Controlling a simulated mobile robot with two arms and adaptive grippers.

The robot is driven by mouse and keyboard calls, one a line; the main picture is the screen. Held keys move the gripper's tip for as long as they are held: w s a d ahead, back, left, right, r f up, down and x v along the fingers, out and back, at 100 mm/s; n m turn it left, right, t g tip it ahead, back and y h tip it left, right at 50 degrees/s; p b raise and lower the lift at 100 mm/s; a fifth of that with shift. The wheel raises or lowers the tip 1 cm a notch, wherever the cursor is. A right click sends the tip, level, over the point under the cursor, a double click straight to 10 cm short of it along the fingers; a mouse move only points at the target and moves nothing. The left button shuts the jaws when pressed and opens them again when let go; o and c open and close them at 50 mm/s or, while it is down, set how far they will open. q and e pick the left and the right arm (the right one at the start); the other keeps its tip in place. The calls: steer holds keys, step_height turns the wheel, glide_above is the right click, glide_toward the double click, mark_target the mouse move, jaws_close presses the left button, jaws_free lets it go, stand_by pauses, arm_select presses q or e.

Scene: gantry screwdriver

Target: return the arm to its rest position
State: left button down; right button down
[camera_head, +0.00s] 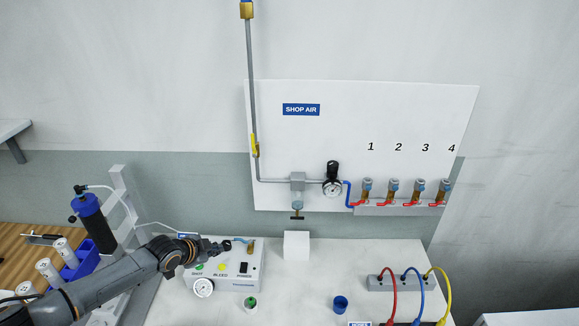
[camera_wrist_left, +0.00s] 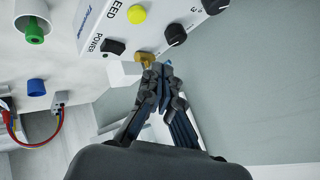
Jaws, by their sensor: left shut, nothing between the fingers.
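My left arm (camera_head: 110,285) reaches in from the lower left over the table. The box carries a yellow button (camera_wrist_left: 137,14), a black POWER switch (camera_wrist_left: 113,46) and black knobs (camera_wrist_left: 176,35). My right gripper is not in view.
A white block (camera_head: 296,245) stands behind. A grey block (camera_head: 394,283) has red, blue and yellow cables.

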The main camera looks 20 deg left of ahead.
arm_select(q)
steer(key=s+d+f+n+g+h, duration=0.1)
steer(key=s+d+f+g, duration=0.1)
steer(key=s+d, duration=0.7)
steer(key=s+d+f+g+h, duration=0.15)
steer(key=s+d, duration=0.45)
steer(key=d, duration=0.6)
steer(key=s+a+r+n+g+y, duration=0.1)
steer(key=s+a+r+n+y, duration=0.2)
steer(key=s, duration=0.7)
steer(key=s+a+r+n+g+y, duration=0.1)
steer(key=s+r+n, duration=0.3)
steer(key=s, duration=0.5)
step_height(320, 180, down, 32)
steer(key=s+n+g+b, duration=0.1)
steer(key=s+b, duration=0.1)
steer(key=b, duration=0.1)
steer(key=s+a+f+g+b, duration=0.1)
steer(key=s+a+f+b, duration=0.1)
steer(key=s+f, duration=1.4)
steer(key=shift+a+f, duration=0.35)
steer(key=shift+f, duration=0.15)
steer(key=shift+w+g, duration=0.1)
steer(key=shift+g, duration=0.15)
